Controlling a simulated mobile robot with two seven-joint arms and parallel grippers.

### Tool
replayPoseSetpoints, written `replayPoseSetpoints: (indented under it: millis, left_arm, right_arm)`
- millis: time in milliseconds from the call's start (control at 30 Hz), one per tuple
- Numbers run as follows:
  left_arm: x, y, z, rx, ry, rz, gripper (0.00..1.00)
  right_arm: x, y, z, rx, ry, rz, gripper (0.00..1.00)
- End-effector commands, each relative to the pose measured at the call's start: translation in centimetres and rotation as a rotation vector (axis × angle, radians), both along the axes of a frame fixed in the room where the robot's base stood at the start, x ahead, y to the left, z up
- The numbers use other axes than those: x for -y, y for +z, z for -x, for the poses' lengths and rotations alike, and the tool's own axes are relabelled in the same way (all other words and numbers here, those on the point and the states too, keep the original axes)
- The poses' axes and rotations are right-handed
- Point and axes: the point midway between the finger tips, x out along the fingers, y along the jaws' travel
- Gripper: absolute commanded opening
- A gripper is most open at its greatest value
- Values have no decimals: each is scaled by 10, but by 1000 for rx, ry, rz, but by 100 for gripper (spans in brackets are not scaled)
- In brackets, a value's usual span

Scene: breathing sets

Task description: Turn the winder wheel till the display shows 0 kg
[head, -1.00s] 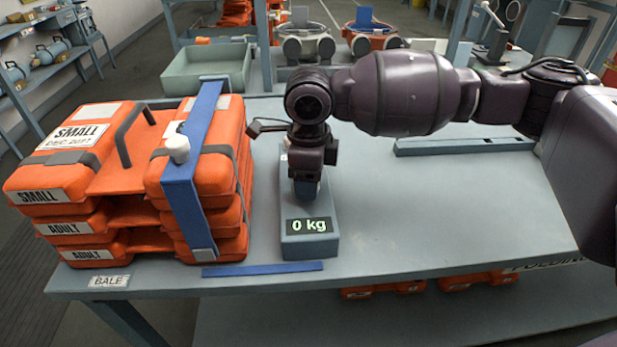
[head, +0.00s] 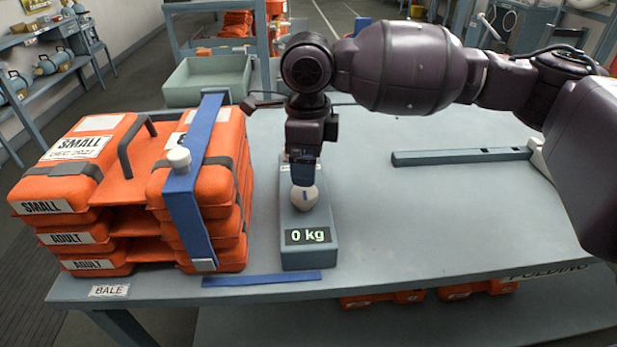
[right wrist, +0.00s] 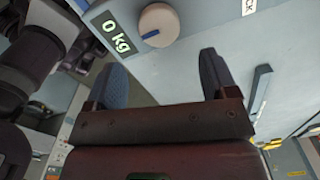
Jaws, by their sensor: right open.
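The winder (head: 310,249) is a grey-blue box on the table, and its lit display (head: 308,236) reads 0 kg. The display also shows in the right wrist view (right wrist: 116,39), reading 0 kg. The winder wheel (head: 305,197) is a pale round knob with a short blue mark on top of the box; in the right wrist view the wheel (right wrist: 158,27) is uncovered. My right gripper (head: 303,178) is above and behind the wheel in the head view. In the right wrist view its fingers (right wrist: 163,72) are apart, with nothing between them, and clear of the wheel. My left gripper is not in view.
A stack of orange cases (head: 120,200) with a blue strap (head: 185,200) stands left of the winder. A blue strip (head: 262,279) lies at the table's front edge. A grey bar (head: 460,156) lies at the right. The table (head: 430,220) between is clear.

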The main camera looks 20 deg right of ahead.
Motion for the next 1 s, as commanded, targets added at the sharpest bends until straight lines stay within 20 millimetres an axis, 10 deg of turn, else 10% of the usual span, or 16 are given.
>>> replayPoseSetpoints:
  millis: [300, 1000]
  left_arm:
    - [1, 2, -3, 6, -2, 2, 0]
    - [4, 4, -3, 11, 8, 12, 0]
  right_arm:
    - [0, 37, 0, 0, 0, 0, 79]
    - [0, 40, 0, -1, 0, 0, 79]
